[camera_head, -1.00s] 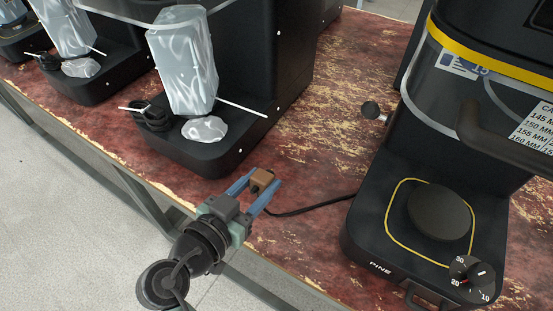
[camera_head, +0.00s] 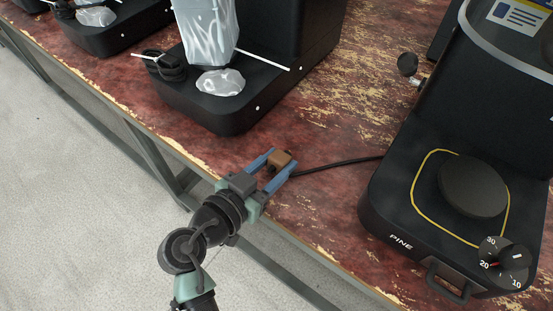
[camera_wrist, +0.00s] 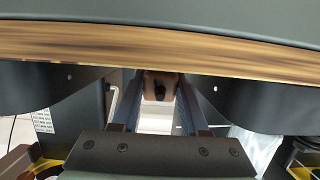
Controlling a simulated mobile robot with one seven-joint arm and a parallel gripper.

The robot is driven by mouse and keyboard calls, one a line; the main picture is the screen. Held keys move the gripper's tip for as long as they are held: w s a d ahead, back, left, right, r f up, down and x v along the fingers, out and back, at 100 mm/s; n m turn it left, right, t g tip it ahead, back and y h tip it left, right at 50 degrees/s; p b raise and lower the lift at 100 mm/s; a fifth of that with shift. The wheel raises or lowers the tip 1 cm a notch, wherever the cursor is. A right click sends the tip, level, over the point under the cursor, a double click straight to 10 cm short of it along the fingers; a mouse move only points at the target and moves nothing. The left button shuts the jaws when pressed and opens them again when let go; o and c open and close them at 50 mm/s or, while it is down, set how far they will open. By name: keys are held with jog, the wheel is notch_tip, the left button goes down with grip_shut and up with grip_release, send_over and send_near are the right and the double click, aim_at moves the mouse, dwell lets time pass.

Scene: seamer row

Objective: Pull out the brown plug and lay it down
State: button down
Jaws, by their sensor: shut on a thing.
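The brown plug (camera_head: 279,160) is a small brown block between the blue fingers of my gripper (camera_head: 277,163). My gripper is shut on it. A black cord runs from the plug to the black machine (camera_head: 410,190) marked PINE at the right. In the head view the plug shows over the front part of the worn red bench top (camera_head: 330,125); whether it touches the surface I cannot tell. In the wrist view the plug (camera_wrist: 159,86) sits between the fingers, with a dark mark on its face. No socket around the plug can be made out.
A black machine (camera_head: 225,115) with a clear wrapped part (camera_head: 208,30) and a coiled black cord (camera_head: 168,67) stands at the upper left. The bench's front edge (camera_head: 190,157) runs close by my gripper. Bare bench lies between the two machines.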

jog(key=shift+c, duration=1.7)
grip_release()
jog(key=p+v, duration=0.1)
jog(key=v, duration=1.2)
jog(key=shift+d, duration=0.1)
